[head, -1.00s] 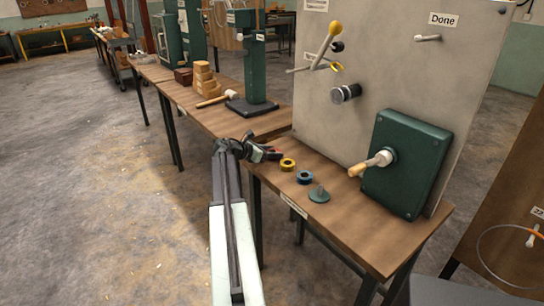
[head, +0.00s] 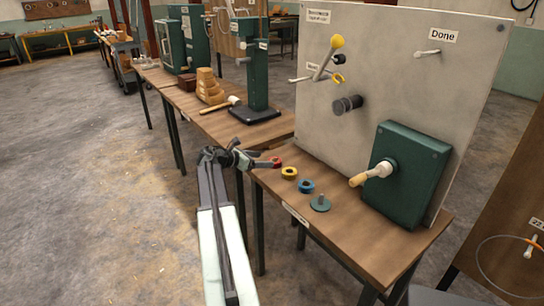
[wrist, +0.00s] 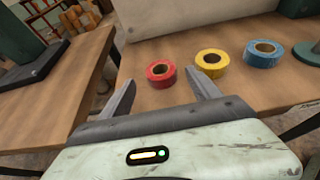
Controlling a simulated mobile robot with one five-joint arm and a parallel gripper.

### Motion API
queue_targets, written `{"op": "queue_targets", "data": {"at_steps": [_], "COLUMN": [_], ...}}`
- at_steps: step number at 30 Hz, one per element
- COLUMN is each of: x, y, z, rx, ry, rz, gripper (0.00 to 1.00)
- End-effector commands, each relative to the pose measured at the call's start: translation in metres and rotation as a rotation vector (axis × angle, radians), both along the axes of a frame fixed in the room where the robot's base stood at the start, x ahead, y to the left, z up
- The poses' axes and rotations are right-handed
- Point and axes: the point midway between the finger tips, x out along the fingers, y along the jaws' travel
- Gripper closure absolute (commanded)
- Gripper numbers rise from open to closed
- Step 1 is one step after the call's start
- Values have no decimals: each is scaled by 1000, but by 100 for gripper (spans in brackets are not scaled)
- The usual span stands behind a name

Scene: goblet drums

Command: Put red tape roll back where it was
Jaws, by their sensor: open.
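The red tape roll (wrist: 161,73) lies flat on the near wooden table, at its left end, in the wrist view. It also shows small in the head view (head: 277,161), just past my gripper's tip. My gripper (wrist: 163,88) is open and empty, with its two fingers on either side of the red roll's near side in the picture. In the head view my gripper (head: 262,165) is at the table's left edge. I cannot tell whether a finger touches the roll.
A yellow tape roll (head: 289,173), a blue tape roll (head: 306,186) and a green base with a peg (head: 320,203) stand in a row right of the red roll. A grey upright panel (head: 392,60) carries a peg (head: 427,53) labelled "Done" and a green crank box (head: 405,175).

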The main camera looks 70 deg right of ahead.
Motion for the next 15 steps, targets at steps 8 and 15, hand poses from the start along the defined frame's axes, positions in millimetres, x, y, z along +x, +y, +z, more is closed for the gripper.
{"op": "queue_targets", "data": {"at_steps": [8,15], "x": [22,24], "y": [34,37], "z": [18,18], "rx": [0,0], "ry": [0,0], "rz": [0,0], "gripper": [28,28]}}
